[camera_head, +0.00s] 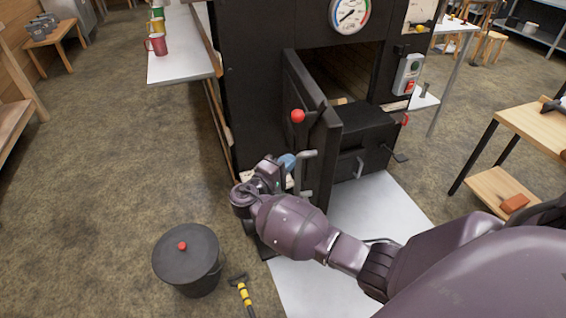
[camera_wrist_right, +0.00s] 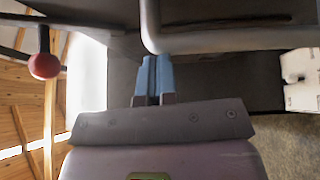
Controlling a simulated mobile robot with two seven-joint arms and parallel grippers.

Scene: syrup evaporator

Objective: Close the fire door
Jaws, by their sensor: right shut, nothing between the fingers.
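The black fire door (camera_head: 322,130) stands swung open at the front of the black evaporator, with the dark firebox opening (camera_head: 345,75) showing behind it. The door carries a red ball knob (camera_head: 298,116) on a lever and a grey bar handle (camera_head: 305,172). My right gripper (camera_head: 288,162) is at the door's outer side, close beside the grey handle. In the right wrist view its blue fingertips (camera_wrist_right: 154,75) are together and empty, just by the grey bar (camera_wrist_right: 230,40). I cannot tell whether they touch it. The red knob (camera_wrist_right: 44,66) shows at the left there.
A black lidded pot (camera_head: 187,250) and a yellow-and-black tool (camera_head: 243,290) are on the floor at lower left. A pale floor plate (camera_head: 370,215) lies before the firebox. A switch box (camera_head: 408,75) is on the evaporator's right. A wooden table (camera_head: 535,125) stands at right.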

